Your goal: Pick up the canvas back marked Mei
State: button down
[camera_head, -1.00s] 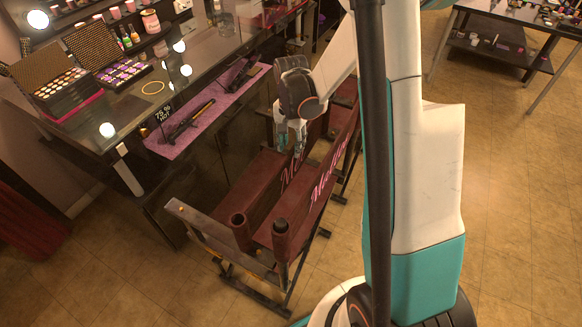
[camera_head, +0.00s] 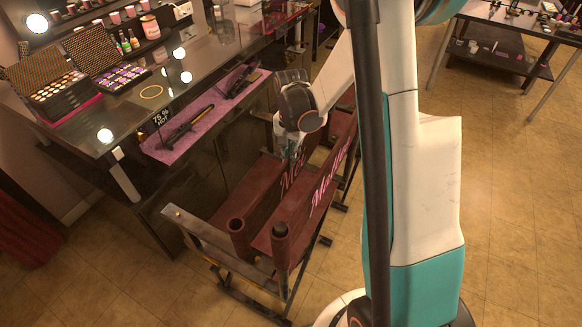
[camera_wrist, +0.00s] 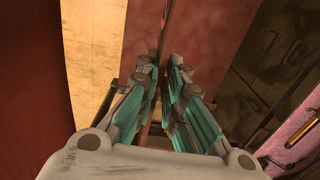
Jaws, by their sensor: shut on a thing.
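The canvas back marked Mei (camera_head: 268,203) is a dark red panel with pink lettering, the left of two side by side. My gripper (camera_head: 287,160) is at its upper edge near the far end, pointing down. In the wrist view, my gripper's teal fingers (camera_wrist: 161,88) are shut on the thin panel edge between them; the exact contact is partly hidden by the fingers. The second red canvas back (camera_head: 318,205), with a longer pink name starting "Ma", stands close on the right. My arm covers part of its far end.
The dark chair frame (camera_head: 190,226) stands around the backs' near ends. The makeup counter (camera_head: 195,100) with a pink mat (camera_head: 168,143) and hot tools is close on the left. Tiled floor (camera_head: 510,210) is open on the right, with a table (camera_head: 492,50) beyond.

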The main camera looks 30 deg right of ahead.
jog(key=shift+r+p, duration=1.5)
jog(key=shift+r, duration=1.1)
